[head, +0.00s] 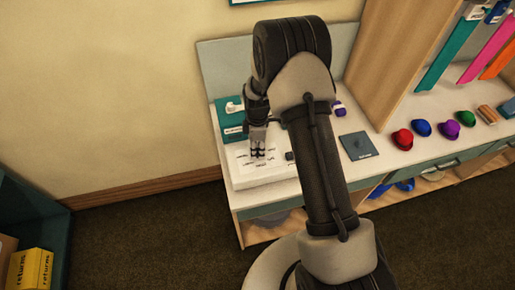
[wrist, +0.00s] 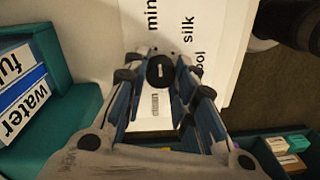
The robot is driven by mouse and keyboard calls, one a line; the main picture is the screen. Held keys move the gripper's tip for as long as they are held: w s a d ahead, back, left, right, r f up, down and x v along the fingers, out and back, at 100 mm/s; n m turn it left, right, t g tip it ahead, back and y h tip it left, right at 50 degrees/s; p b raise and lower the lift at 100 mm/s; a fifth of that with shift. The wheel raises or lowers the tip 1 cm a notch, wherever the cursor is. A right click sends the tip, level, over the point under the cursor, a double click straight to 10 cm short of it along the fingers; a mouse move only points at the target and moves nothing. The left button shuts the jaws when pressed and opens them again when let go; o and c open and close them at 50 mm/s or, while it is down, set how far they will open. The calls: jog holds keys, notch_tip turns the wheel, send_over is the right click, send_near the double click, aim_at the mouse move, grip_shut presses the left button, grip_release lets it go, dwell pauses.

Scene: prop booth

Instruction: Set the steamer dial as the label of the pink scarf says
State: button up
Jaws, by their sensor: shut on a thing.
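My gripper (head: 258,152) points down over the white steamer panel (head: 245,176) at the left of the counter. In the wrist view its fingers (wrist: 160,80) are shut on the round black dial (wrist: 160,72), which shows between the tips. The panel (wrist: 115,30) carries printed words; "min" and "silk" are readable, and another is partly covered and ends in "ool". The dial's exact setting cannot be made out. The pink scarf (head: 488,46) hangs at the upper right, between a teal and an orange scarf. I cannot read its label.
A teal unit (head: 230,122) stands behind the panel; its blue-and-white "water" label (wrist: 25,90) shows in the wrist view. A dark card (head: 358,145) and several coloured hats (head: 402,139) lie to the right. A yellow "returns" box (head: 30,270) is at lower left.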

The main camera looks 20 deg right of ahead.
jog(key=m, duration=0.4)
jog(key=shift+b, duration=0.4)
jog(key=m, duration=0.3)
jog(key=shift+m, duration=0.4)
jog(key=m, duration=0.4)
jog(key=shift+t+y+b, duration=0.3)
jog(key=shift+b, duration=0.1)
jog(key=m, duration=0.4)
jog(key=shift+s+d, duration=0.1)
jog(key=m, duration=0.6)
jog(key=shift+t+p, duration=0.3)
jog(key=shift+p, duration=0.1)
jog(key=m+p, duration=0.1)
jog(key=m, duration=0.5)
jog(key=shift+m, duration=0.4)
jog(key=shift+s, duration=0.1)
